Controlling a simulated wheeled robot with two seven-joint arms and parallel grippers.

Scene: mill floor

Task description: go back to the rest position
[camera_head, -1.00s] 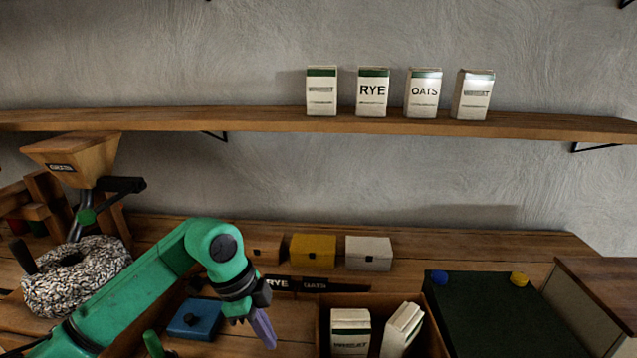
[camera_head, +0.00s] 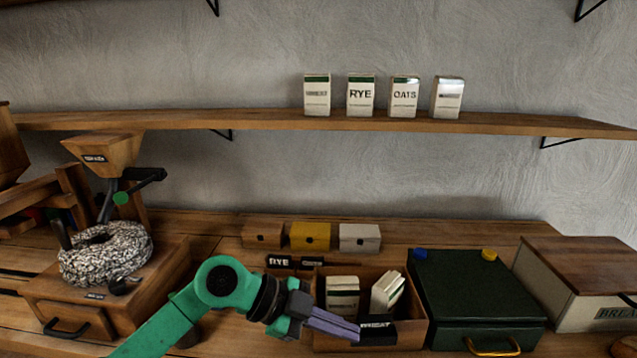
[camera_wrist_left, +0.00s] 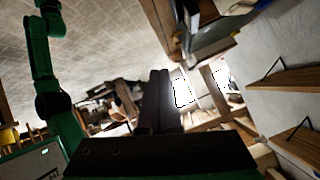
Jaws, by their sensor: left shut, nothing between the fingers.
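My left gripper (camera_head: 330,324) reaches in from the lower left on a green arm. Its purple fingers are shut and empty, in front of the open wooden box (camera_head: 411,335) that holds white cartons. Whether the fingers touch the box is hard to tell. In the left wrist view the shut dark fingers (camera_wrist_left: 158,100) stand in the middle, with nothing between them. A green arm part of mine shows at the left of that view. My right gripper is not in the head view.
A grain mill (camera_head: 105,255) stands at the left. Three small boxes, brown (camera_head: 262,235), yellow (camera_head: 310,236) and white (camera_head: 359,238), line the back. A dark green case (camera_head: 470,300) and a bread box (camera_head: 580,290) stand right. Several cartons stand on the shelf (camera_head: 270,121).

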